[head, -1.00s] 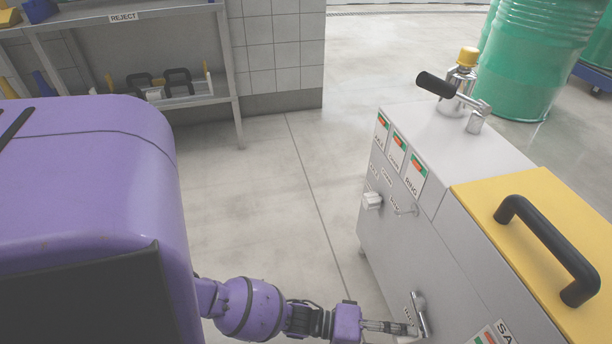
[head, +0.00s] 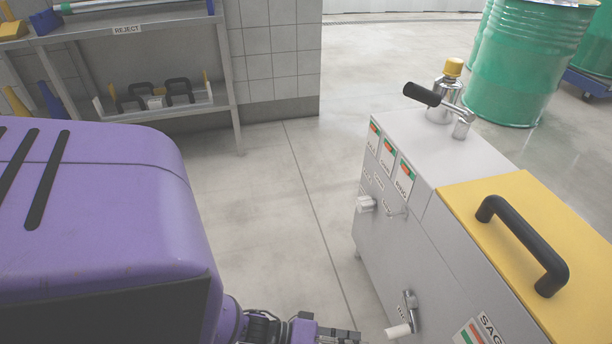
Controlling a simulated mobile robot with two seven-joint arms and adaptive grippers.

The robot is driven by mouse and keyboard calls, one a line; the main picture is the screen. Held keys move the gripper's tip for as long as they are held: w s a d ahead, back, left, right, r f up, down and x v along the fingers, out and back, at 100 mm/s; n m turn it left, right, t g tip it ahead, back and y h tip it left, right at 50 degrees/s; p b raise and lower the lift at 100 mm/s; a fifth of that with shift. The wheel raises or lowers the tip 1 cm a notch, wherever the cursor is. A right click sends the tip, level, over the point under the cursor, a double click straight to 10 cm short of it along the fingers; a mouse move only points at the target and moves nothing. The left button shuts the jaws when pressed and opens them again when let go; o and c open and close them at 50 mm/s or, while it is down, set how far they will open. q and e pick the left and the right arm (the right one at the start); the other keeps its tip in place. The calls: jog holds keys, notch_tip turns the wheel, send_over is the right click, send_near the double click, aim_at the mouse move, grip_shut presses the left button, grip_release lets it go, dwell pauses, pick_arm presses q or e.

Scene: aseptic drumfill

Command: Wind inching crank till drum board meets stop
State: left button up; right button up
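A chrome crank with a black grip (head: 421,94) stands on top of the grey cabinet (head: 425,150), its grip pointing left. A second, smaller chrome crank (head: 411,310) with a white grip (head: 398,331) sits low on the cabinet's front face. I cannot tell from the labels which is the inching crank. My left gripper (head: 342,337) is at the bottom edge, left of the white grip and apart from it. Its fingers are partly cut off, so their opening is unclear. My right gripper is not in view. No drum board or stop can be made out.
A yellow lid (head: 560,215) with a black handle (head: 522,245) covers the cabinet's near end. A white knob (head: 367,205) juts from its front. Green drums (head: 520,65) stand behind. A reject shelf (head: 130,30) is at the back left. Floor between is clear.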

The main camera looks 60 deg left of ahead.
pick_arm(q)
jog(key=s+d+f+m+g+y, duration=0.1)
jog(key=s+f+g+y, duration=0.1)
jog(key=s, duration=0.5)
jog(key=s+d+f+m+g+y, duration=0.1)
jog(key=s+f+g+y, duration=0.1)
jog(key=s, duration=0.6)
jog(key=shift+d+f+y, duration=0.4)
jog(key=shift+f+y, duration=0.2)
jog(key=shift+f, duration=0.4)
jog(key=shift+c, duration=0.5)
